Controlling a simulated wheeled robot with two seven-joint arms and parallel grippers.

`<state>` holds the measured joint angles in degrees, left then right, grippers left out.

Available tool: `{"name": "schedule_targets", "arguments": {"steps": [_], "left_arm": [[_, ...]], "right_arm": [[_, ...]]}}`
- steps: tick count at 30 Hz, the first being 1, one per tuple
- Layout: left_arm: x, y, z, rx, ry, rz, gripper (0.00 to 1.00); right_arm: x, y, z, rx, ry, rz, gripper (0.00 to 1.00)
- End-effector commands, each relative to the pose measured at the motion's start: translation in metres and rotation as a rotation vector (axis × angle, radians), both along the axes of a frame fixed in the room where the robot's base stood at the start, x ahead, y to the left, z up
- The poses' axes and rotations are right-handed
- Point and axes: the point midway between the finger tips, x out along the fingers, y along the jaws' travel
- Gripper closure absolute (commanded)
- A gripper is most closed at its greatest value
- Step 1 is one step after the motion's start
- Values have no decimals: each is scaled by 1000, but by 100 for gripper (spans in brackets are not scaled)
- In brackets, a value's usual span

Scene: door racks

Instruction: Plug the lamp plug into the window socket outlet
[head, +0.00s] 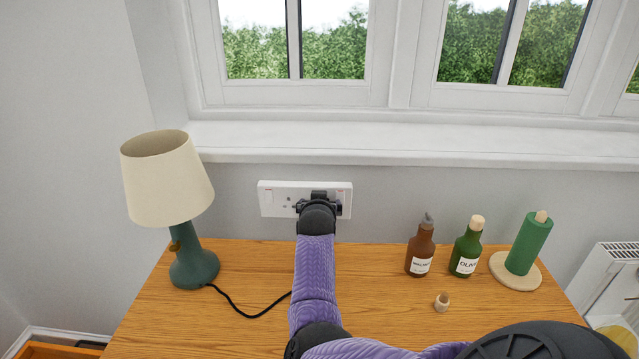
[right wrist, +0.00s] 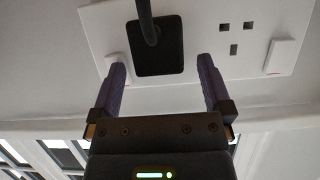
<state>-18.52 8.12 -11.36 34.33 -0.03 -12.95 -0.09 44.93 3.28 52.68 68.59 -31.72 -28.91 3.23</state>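The white window socket outlet (head: 272,200) is a double plate on the wall under the window sill. The black lamp plug (right wrist: 160,48) sits against the plate's right half in the head view, over one set of holes; it looks seated, and its pins are hidden. Its cord hangs from it. My right gripper (right wrist: 163,70) is open, with its two fingers apart, one toward each side of the plug, and gaps show between. In the head view my right gripper (head: 319,205) covers part of the plug. The lamp (head: 168,185) stands at the table's left. My left gripper is not in view.
The wooden table (head: 230,325) lies below the outlet. A brown bottle (head: 421,247), a green bottle (head: 467,249) and a green roll on a stand (head: 527,245) stand at the right, with a small cup-like piece (head: 442,302) in front. The lamp cord (head: 245,312) crosses the table.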

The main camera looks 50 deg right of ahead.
Motion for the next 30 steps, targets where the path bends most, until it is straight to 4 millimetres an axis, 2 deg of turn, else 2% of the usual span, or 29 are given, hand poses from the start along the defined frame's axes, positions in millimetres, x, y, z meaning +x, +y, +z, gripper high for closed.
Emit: {"name": "schedule_targets", "arguments": {"steps": [8,12,18,23,30], "left_arm": [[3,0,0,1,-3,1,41],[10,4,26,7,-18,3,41],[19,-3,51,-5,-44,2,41],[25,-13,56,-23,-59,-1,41],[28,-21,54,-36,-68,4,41]], "right_arm": [[0,0,0,1,1,0,0],[-17,21,19,1,-1,1,0],[-45,57,36,2,-2,0,0],[-56,70,39,2,0,1,0],[-57,72,38,0,0,0,0]]}}
